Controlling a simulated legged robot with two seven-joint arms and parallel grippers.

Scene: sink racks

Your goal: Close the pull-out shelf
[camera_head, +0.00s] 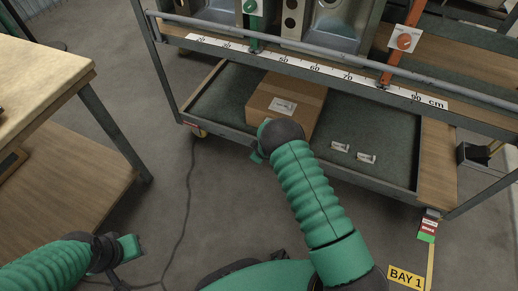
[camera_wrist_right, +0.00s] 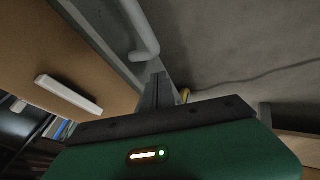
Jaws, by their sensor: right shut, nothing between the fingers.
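The lower shelf of the rack, seemingly the pull-out shelf (camera_head: 380,182), is a grey-framed tray with a dark green mat; how far it is out I cannot tell. A cardboard box (camera_head: 308,98) and two small white-labelled items (camera_head: 366,158) sit on it. My right arm reaches to its front edge beside the box; the hand hides its own fingers in the head view. In the right wrist view my right gripper (camera_wrist_right: 155,92) is shut and empty, its tips close to a pale bent bar (camera_wrist_right: 142,35); contact is unclear. My left gripper (camera_head: 128,248) is low at left, away from the shelf, its jaw gap unclear.
Above the shelf runs a grey rail (camera_head: 350,77) with a centimetre scale (camera_head: 315,70) and green and orange markers. A wooden table (camera_head: 38,75) stands at left. A dark cable (camera_head: 188,190) lies on the floor. A BAY 1 sign (camera_head: 405,277) is at lower right.

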